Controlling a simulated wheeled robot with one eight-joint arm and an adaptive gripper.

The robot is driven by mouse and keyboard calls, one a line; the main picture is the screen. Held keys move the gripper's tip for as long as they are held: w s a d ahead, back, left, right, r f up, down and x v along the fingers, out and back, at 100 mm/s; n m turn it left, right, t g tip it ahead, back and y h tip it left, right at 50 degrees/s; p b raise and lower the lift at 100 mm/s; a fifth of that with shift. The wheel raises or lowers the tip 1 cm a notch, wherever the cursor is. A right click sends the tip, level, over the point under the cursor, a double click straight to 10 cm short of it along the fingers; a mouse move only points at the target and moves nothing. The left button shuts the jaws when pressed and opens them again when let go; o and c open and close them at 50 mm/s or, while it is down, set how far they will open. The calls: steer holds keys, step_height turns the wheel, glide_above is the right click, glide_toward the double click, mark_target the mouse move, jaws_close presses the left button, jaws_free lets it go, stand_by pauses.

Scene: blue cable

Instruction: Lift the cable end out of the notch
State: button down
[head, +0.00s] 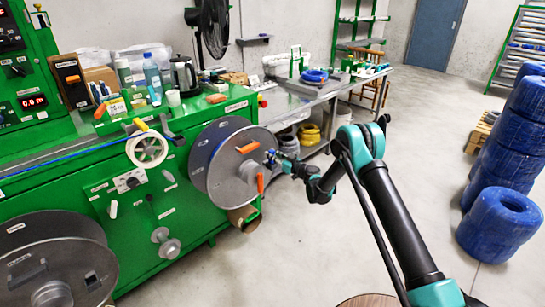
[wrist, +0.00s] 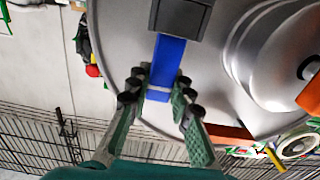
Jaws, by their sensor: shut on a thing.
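The blue cable end (wrist: 167,58) shows in the wrist view as a short, wide blue length running down from a dark grey block (wrist: 181,17), which seems to hold the notch. The notch itself is not clearly seen. My gripper (wrist: 158,86) has its fingers on either side of the cable's lower end, shut on it, just below the block. In the head view my gripper (head: 276,160) is at the right side of the grey reel (head: 226,185), and the cable end there is too small to make out well.
The reel has orange handles (head: 247,148) close to my gripper. The green machine (head: 120,215) stands behind and left of it. A metal workbench (head: 300,100) is at the back. Blue cable coils (head: 500,220) are stacked at the right. The grey floor between is mostly clear.

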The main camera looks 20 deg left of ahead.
steer(key=shift+r, duration=2.55)
